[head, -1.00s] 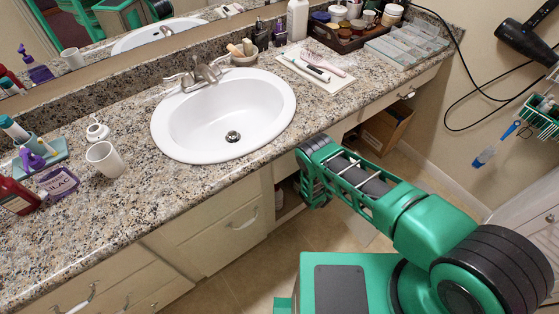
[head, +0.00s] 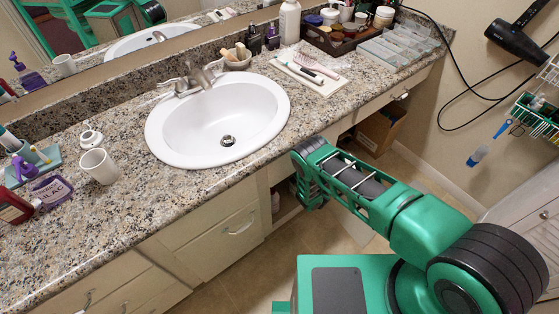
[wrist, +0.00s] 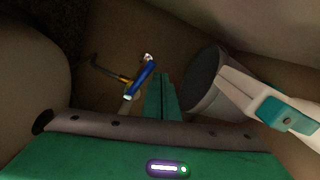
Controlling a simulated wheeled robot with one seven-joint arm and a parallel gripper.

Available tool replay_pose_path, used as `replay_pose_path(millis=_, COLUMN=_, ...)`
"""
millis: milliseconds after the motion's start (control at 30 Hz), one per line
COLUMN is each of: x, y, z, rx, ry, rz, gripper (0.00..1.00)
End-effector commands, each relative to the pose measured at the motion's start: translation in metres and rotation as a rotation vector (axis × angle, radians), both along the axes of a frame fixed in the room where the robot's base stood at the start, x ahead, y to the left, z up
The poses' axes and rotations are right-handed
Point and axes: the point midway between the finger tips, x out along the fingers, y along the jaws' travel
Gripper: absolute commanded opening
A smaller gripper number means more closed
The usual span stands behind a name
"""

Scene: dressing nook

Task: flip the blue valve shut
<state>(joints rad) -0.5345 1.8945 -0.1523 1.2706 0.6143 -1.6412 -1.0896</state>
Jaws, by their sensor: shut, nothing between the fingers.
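The blue valve (wrist: 140,80) shows in the wrist view as a blue lever handle, tilted up to the right, beside a small brass-coloured fitting and a dark bent pipe (wrist: 102,69). My gripper (wrist: 162,82) shows as green fingers closed together, with nothing between them. In the picture its tips lie just right of the blue handle's lower part; I cannot tell whether they touch it. In the head view my arm reaches down to the open space under the counter, and the gripper and valve are hidden there.
A grey-white object with a dark round face (wrist: 203,80) and a teal-tipped handle is close on the right in the wrist view. A pale rounded surface (wrist: 30,80) fills the left. Above, the counter holds the white sink (head: 218,120). A cardboard box (head: 378,130) stands under the counter.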

Motion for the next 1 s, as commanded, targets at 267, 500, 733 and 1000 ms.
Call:
replay_pose_path(millis=267, x=-0.006, y=-0.002, z=-0.027, rx=-0.001, ry=0.003, rz=-0.003, gripper=0.00)
replay_pose_path(millis=500, x=-0.018, y=-0.011, z=-0.039, rx=-0.001, ry=0.005, rz=-0.006, gripper=0.00)
replay_pose_path(millis=733, x=-0.043, y=-0.032, z=-0.040, rx=-0.001, ry=0.005, rz=-0.008, gripper=0.00)
replay_pose_path(millis=1000, x=-0.075, y=-0.056, z=-0.042, rx=-0.001, ry=0.005, rz=-0.007, gripper=0.00)
